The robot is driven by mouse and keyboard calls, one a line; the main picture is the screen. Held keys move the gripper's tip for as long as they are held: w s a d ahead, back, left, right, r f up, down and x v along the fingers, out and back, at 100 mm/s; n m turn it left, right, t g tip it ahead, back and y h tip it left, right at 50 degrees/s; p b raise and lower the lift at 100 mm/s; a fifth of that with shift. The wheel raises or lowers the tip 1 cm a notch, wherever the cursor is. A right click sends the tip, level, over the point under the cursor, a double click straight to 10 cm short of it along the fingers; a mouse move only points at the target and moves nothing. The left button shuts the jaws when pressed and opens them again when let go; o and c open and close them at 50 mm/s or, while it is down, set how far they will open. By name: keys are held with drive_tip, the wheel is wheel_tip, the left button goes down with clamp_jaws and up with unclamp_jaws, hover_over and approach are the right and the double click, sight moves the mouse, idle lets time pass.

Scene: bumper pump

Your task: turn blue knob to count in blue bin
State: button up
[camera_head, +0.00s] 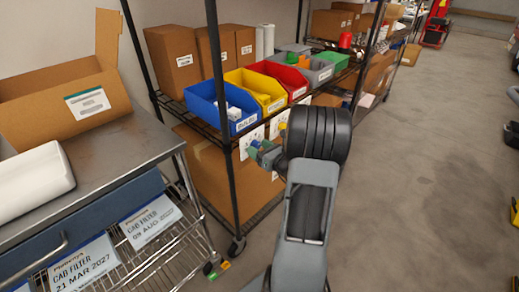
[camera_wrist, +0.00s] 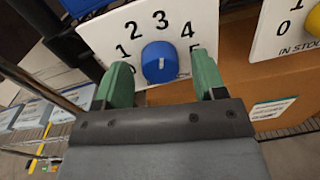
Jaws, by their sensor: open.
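The blue bin (camera_head: 222,108) is at the left end of the bin row on the wire rack's upper shelf. It holds white items, too overlapped to count. Below it hangs a white dial card (camera_wrist: 192,19); in the wrist view its numbers 1 to 4 show, with 0 and 5 partly hidden. The blue knob (camera_wrist: 157,57) sits at the card's middle, with a short white mark near its centre. My gripper (camera_wrist: 161,66) is open, its green fingers on either side of the knob, with visible gaps. In the head view, my gripper (camera_head: 264,151) is in front of the card.
Yellow (camera_head: 254,87), red (camera_head: 283,76) and grey (camera_head: 318,72) bins stand right of the blue one. A rack post (camera_head: 222,120) is close left of my gripper. A metal cart (camera_head: 110,150) stands at left.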

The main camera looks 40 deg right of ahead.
drive_tip(key=c, duration=0.9)
drive_tip(key=shift+f+n+b, duration=0.1)
drive_tip(key=shift+n+b, duration=0.2)
drive_tip(key=shift+b, duration=0.15)
drive_tip(key=n+b, duration=0.2)
drive_tip(key=b, duration=0.1)
drive_tip(key=shift+f+n, duration=0.2)
drive_tip(key=shift+n, duration=0.2)
drive_tip(key=n+b, duration=0.3)
drive_tip(key=b, duration=0.1)
drive_tip(key=shift+r+n+b, duration=0.15)
drive_tip(key=shift+n+b, duration=0.55)
drive_tip(key=shift+r, duration=0.1)
